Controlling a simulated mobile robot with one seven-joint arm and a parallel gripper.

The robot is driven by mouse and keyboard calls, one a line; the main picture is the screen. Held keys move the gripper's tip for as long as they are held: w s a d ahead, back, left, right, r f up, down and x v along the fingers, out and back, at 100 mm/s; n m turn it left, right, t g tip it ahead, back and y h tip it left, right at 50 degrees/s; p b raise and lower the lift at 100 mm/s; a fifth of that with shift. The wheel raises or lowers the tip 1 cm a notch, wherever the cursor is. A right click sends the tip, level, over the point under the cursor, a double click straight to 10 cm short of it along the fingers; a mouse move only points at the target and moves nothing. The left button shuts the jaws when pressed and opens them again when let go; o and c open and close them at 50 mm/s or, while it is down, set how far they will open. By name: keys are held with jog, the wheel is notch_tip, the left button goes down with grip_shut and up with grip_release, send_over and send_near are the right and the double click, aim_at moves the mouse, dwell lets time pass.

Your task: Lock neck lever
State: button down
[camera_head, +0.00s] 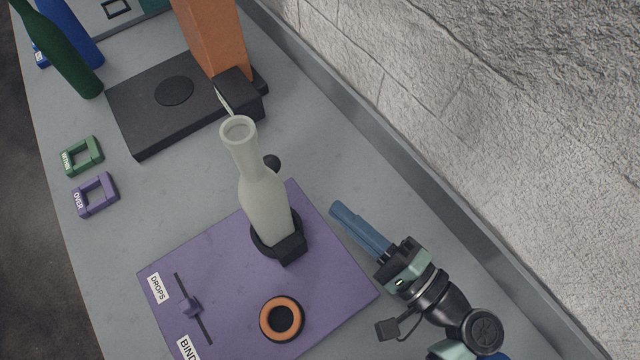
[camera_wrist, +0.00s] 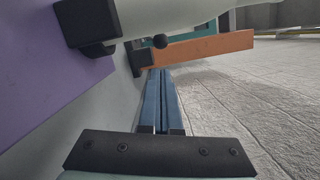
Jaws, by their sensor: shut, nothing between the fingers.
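A pale grey-green bottle (camera_head: 262,195) stands in a black round holder (camera_head: 290,248) on a purple board (camera_head: 225,265). A black knob (camera_head: 273,161) shows just behind the bottle's right side, below its neck. It also shows in the wrist view as a small black ball (camera_wrist: 160,40) by the pale bottle (camera_wrist: 190,14). What the knob is fixed to is hidden, and I cannot tell if it is the neck lever. My gripper (camera_head: 337,209), with blue fingers, is shut and empty. It is right of the bottle, apart from it, and points toward the upper left.
An orange post (camera_head: 212,38) stands behind with a black block (camera_head: 238,95) and black base (camera_head: 165,105). An orange ring (camera_head: 282,319) and small purple slider (camera_head: 190,304) are on the board. Green (camera_head: 82,156) and purple (camera_head: 95,195) frames lie left. A stone wall (camera_head: 480,130) runs along the right.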

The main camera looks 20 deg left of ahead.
jog(key=p+x, duration=0.1)
jog(key=x, duration=0.8)
jog(key=shift+a+p, duration=0.25)
jog(key=shift+p, duration=0.1)
jog(key=shift+w, duration=0.1)
